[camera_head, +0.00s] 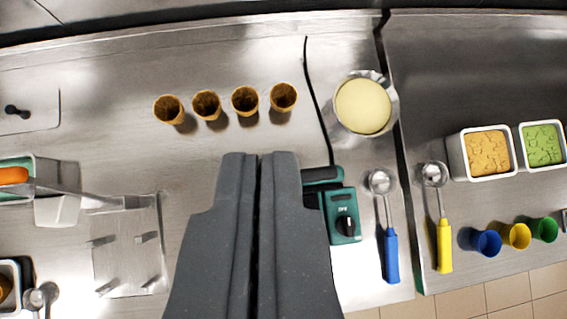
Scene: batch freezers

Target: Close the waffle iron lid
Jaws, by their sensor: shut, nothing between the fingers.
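The waffle iron (344,222) is on the steel counter just right of my gripper. Its green body with a black dial shows, along with a dark handle-like part (322,176) at its upper edge. My gripper (259,156) is shut and empty, with its fingers pointing up the picture. The gripper covers most of the waffle iron, so I cannot tell how far open its lid is.
Waffle cones (245,100) stand in a row above my gripper. A batter container (362,106) is at upper right. A blue-handled scoop (390,255) and a yellow-handled scoop (443,245) lie to the right. A clear stand (128,250) is at left.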

